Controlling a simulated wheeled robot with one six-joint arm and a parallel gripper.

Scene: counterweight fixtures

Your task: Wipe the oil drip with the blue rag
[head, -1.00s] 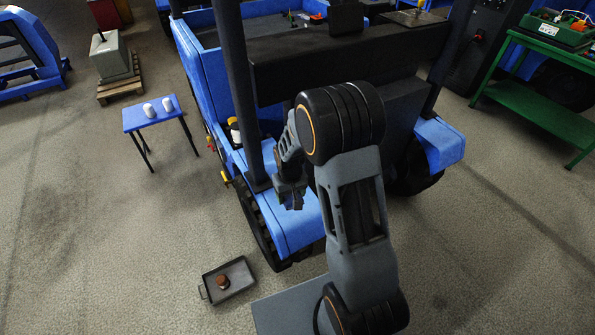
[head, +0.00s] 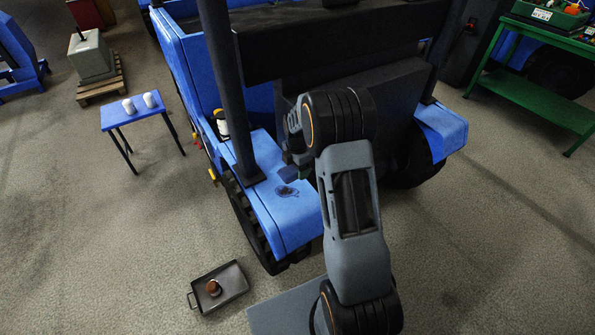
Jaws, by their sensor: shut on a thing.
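The oil drip (head: 286,191) is a dark, uneven patch on the top of the blue fender (head: 277,222), beside the dark upright post. My gripper (head: 292,170) is just behind the drip in the picture, small and partly hidden by my wrist. It is shut on a dark blue piece, which looks like the blue rag (head: 290,174). The rag's shape is hard to make out, and I cannot tell whether it touches the vehicle. The drip shows clear of the rag.
A dark tray (head: 231,271) with a small brown and pale object lies on the floor. A blue side table (head: 137,114) holds two white cylinders at left. A bottle (head: 222,124) stands by the post. A green bench (head: 530,99) is at right.

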